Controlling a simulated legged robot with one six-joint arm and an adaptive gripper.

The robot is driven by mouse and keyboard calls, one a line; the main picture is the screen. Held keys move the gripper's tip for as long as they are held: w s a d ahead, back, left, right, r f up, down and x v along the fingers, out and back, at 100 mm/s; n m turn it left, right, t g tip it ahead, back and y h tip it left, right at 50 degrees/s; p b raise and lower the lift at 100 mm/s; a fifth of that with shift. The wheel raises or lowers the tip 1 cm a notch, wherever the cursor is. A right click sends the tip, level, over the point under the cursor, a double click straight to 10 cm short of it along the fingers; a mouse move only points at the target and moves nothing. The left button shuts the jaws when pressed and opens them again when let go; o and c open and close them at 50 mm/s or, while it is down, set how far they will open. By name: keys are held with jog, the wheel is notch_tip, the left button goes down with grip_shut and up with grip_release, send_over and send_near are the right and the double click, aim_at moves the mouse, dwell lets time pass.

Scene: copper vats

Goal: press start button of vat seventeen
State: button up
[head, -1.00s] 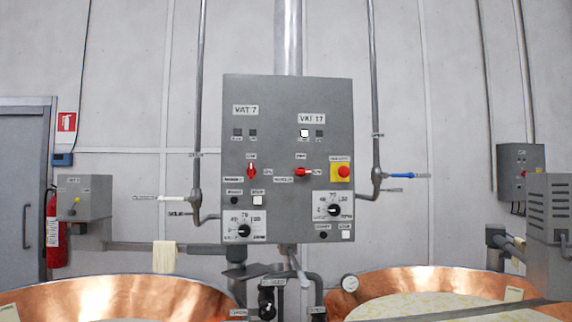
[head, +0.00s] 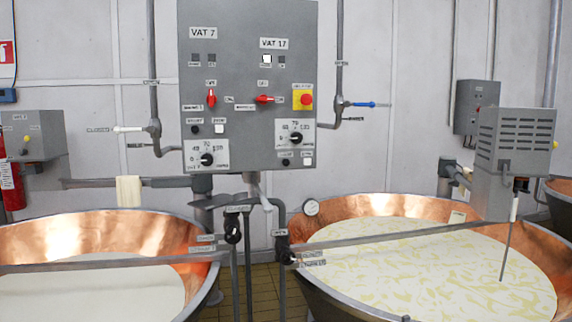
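The grey control panel (head: 240,75) hangs upright in the upper middle of the head view. Its right column carries the VAT 17 label (head: 274,43). Below that are a white-lit lamp (head: 266,59) and a dark lamp (head: 282,60). A red rotary switch (head: 264,99) lies horizontal beside a red button on a yellow plate (head: 305,99). Under the vat seventeen dial (head: 296,138) sit a small black button (head: 286,162) and a white button (head: 307,161). Their labels are too small to read surely. My gripper is not in view.
Two copper vats stand in front, left (head: 190,247) and right (head: 340,210), with metal bars across them. Pipes and valves (head: 233,230) stand between them below the panel. A blue-handled valve (head: 362,104) juts out right of the panel. Tiled floor (head: 262,285) shows between the vats.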

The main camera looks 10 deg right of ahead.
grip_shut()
